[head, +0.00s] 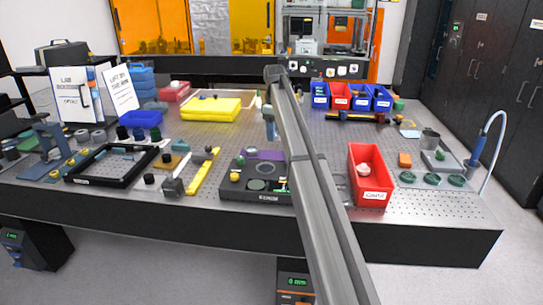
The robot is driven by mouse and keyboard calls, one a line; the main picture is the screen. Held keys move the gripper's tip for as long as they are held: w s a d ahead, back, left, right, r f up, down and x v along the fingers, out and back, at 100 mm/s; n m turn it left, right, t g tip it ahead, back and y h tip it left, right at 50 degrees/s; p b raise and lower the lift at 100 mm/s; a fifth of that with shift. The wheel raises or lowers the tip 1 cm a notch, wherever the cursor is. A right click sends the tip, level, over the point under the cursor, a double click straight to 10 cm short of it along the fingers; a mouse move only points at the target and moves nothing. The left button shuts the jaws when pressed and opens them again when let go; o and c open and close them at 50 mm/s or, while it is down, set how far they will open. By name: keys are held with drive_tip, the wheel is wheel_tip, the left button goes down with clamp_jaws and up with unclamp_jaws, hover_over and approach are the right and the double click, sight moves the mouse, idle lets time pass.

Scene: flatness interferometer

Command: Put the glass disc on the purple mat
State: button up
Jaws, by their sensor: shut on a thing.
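The purple mat (266,155) lies at the back of a dark instrument base in the middle of the table, partly hidden by my arm on its right. My gripper (271,137) points down just above and behind the mat, shut on what appears to be the glass disc, which is too small and clear to make out. A pale round plate (256,184) shows on the front of the dark base (232,190), with a ring-shaped feature behind it.
A red bin (369,180) stands to the right of my arm. A yellow bar (203,174) and a black frame (112,164) lie to the left. The perforated table has some bare room at front right.

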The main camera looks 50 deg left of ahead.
sight(273, 155)
drive_tip(key=w+a+n, duration=0.2)
drive_tip(key=a, duration=0.2)
drive_tip(key=shift+w+f, duration=0.2)
drive_tip(key=shift+f, duration=4.55)
drive_tip(key=shift+f, duration=0.15)
drive_tip(key=o, duration=1.1)
drive_tip(key=shift+c, duration=0.2)
wheel_tip(273, 155, up, 12)
